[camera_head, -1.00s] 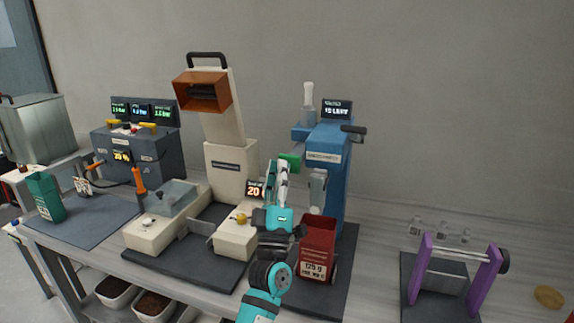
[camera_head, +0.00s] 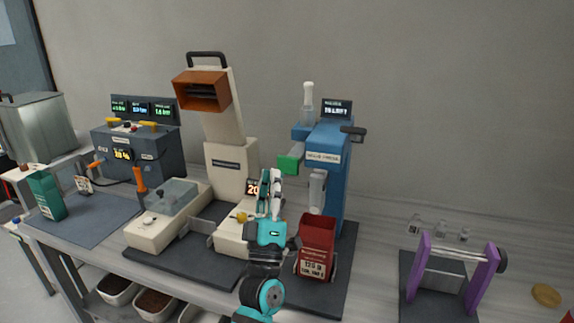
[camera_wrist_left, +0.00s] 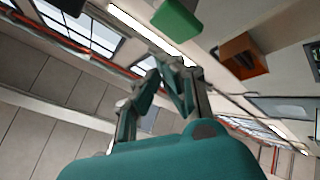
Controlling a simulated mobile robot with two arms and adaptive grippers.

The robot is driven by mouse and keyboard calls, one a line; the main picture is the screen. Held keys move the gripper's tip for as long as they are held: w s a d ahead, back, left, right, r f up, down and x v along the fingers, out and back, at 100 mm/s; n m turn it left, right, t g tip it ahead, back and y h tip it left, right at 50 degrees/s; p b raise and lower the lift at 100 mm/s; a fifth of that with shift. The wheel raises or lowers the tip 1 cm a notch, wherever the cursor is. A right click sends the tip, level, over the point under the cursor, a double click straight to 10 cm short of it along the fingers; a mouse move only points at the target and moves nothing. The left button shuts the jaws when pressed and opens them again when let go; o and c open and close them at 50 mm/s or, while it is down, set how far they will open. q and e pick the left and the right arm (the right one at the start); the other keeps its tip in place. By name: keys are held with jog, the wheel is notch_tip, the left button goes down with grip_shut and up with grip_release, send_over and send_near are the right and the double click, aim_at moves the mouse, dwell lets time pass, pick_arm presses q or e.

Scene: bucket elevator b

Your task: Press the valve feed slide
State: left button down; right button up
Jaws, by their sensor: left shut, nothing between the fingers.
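The valve feed slide appears to be the green block (camera_head: 290,164) on the left side of the blue machine (camera_head: 328,180). The green block also shows at the top of the left wrist view (camera_wrist_left: 177,18). My left gripper (camera_head: 270,172) is shut and empty, pointing up just left of and below the green block in the head view. A gap shows between fingertips and block. In the left wrist view the closed fingertips (camera_wrist_left: 168,64) are below the block. My right gripper is not in view.
A cream bucket elevator (camera_head: 231,165) with an orange outlet (camera_head: 202,92) rises behind on the left. A purple-framed stand (camera_head: 486,272) is at the right.

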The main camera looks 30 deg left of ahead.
pick_arm(q)
jog(key=s, duration=0.2)
jog(key=shift+s+d, duration=0.35)
dwell(0.6)
